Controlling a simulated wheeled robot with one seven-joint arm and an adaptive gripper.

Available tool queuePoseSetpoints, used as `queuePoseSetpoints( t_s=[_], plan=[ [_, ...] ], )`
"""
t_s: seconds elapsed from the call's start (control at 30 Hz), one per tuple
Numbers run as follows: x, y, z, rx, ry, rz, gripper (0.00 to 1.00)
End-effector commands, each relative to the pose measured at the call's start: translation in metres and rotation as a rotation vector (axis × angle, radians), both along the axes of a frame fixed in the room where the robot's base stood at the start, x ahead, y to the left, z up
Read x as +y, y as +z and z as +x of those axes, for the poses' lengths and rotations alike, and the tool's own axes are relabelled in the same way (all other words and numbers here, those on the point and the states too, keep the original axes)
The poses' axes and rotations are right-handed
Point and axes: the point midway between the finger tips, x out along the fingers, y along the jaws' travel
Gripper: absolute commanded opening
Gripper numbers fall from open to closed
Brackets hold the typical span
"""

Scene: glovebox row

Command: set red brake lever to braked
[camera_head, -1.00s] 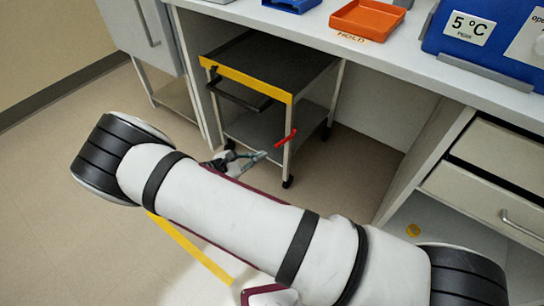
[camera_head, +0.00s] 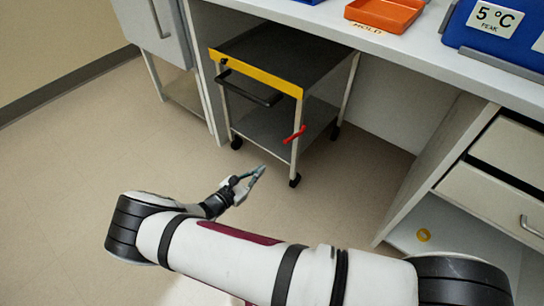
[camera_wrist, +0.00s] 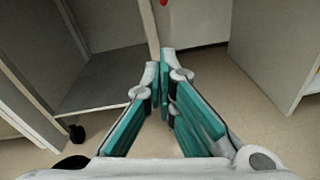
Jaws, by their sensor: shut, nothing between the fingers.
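The red brake lever (camera_head: 297,133) is on the front right leg of the cart (camera_head: 256,75), which stands under the counter. It slants slightly, its right end higher than its left. In the wrist view only a bit of red (camera_wrist: 163,2) shows at the top edge. My gripper (camera_head: 260,170) is shut and empty, below and left of the lever and apart from it, in front of the cart. Its teal fingers (camera_wrist: 165,56) come together at the tips in the wrist view.
The cart has a yellow front edge, a black handle (camera_head: 250,92) and black casters (camera_head: 295,180). An orange tray (camera_head: 385,12) sits on the counter. Floor at left is clear.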

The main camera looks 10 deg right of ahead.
Motion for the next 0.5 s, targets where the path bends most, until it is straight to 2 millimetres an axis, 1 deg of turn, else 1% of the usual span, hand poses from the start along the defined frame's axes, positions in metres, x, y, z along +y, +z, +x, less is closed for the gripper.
queuePoseSetpoints(
  t_s=[0.17,0.5],
  plan=[
    [-0.019,-0.003,0.016,0.0,-0.002,-0.002,0.0],
    [-0.069,-0.011,0.06,0.0,-0.003,-0.002,0.0]
  ],
)
